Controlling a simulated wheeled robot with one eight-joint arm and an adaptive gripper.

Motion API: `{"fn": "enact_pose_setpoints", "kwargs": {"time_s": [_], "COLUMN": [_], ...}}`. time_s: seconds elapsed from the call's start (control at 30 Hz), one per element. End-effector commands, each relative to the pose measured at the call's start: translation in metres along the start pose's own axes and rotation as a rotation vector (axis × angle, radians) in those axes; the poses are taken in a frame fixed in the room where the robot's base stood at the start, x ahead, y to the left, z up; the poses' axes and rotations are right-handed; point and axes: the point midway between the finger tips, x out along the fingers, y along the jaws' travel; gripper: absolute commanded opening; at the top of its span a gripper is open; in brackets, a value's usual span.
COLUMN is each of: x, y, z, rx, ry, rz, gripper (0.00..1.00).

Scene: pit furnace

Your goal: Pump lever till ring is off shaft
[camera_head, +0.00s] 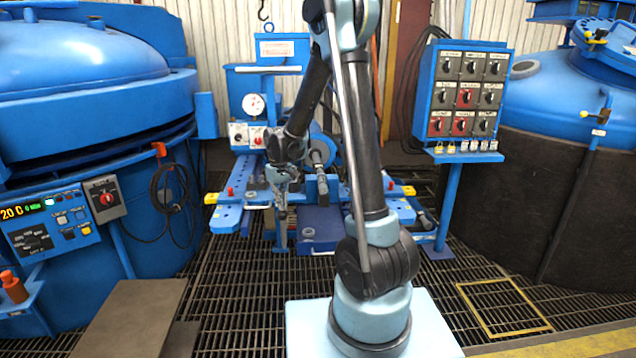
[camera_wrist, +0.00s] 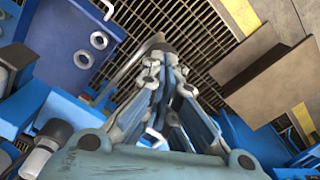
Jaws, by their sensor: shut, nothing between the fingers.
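My gripper (camera_head: 281,242) hangs pointing down in front of the blue press bench (camera_head: 228,212), above the floor grating. In the wrist view my gripper (camera_wrist: 163,52) has its fingers drawn together with nothing held between them. A dark rounded end with a curved grey bar (camera_wrist: 128,72) shows close to the fingertips; I cannot tell whether it is the lever or whether they touch. A dark-ended handle (camera_head: 319,156) stands on the bench right of my wrist. The shaft and its ring cannot be made out clearly behind my arm.
A blue tray (camera_head: 322,221) with loose metal rings (camera_wrist: 83,60) lies right of my gripper. A pressure gauge (camera_head: 253,105) sits on the machine behind. A switch panel (camera_head: 466,95) stands right. Large blue furnaces flank both sides.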

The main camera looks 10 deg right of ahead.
Motion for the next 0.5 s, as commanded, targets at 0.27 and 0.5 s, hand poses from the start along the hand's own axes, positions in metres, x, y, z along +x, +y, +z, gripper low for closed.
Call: {"fn": "enact_pose_setpoints", "kwargs": {"time_s": [0.27, 0.5], "x": [0.012, 0.029], "y": [-0.001, -0.003], "z": [0.002, 0.006], "rx": [0.000, 0.001], "ry": [0.000, 0.000], "rz": [0.000, 0.000], "gripper": [0.00, 0.00]}}
